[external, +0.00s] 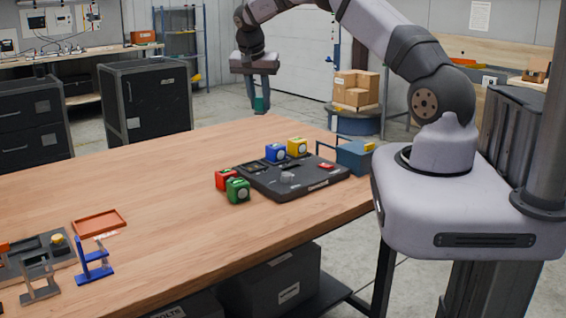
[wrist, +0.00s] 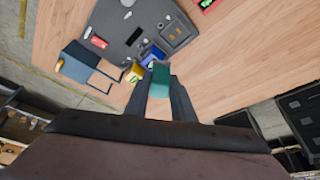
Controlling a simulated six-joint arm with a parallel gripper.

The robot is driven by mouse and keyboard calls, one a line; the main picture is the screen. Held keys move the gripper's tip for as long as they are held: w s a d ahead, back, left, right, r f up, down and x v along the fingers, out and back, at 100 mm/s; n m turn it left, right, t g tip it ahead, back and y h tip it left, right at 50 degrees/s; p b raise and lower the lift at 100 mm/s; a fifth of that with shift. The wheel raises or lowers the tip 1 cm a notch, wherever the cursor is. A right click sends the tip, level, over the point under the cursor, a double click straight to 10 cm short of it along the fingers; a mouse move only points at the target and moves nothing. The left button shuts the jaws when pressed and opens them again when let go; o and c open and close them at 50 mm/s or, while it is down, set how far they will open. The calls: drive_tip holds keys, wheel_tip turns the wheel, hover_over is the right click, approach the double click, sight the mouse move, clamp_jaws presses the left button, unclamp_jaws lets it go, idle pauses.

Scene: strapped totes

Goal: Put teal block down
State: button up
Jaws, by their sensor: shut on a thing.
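A teal block (external: 261,104) is held at the tips of my gripper (external: 261,96), high up near the far edge of the wooden table in the external view. In the wrist view the teal block (wrist: 160,80) sits between the two fingers of my gripper (wrist: 161,90), which is shut on it. Its lower end hangs free and I cannot see it touching anything.
A dark panel (external: 262,182) lies on the wooden table (external: 165,185), with blue (external: 276,153), yellow (external: 297,147), red (external: 227,179) and green (external: 238,190) blocks around it. A blue open box (external: 353,158) stands at its right. An orange tray (external: 99,222) lies front left. The table's middle left is clear.

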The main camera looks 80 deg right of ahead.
drive_tip(key=s+a+f+m+g+b, duration=0.1)
drive_tip(key=s+a+f+m, duration=0.2)
drive_tip(key=s+a+f, duration=0.2)
drive_tip(key=s+a+f+m+g+y+b, duration=0.1)
drive_tip(key=s+a+f+m, duration=0.3)
drive_tip(key=s+a, duration=0.5)
drive_tip(key=a+f+b, duration=0.1)
drive_tip(key=a, duration=0.1)
drive_tip(key=shift+s+a+f+g, duration=0.2)
drive_tip(key=shift+a+f+g, duration=0.1)
drive_tip(key=shift+a, duration=0.05)
drive_tip(key=shift+f, duration=5)
drive_tip(key=shift+f, duration=0.1)
drive_tip(key=o, duration=0.9)
drive_tip(key=b+v, duration=0.1)
drive_tip(key=v, duration=1.1)
drive_tip(key=shift+d, duration=0.1)
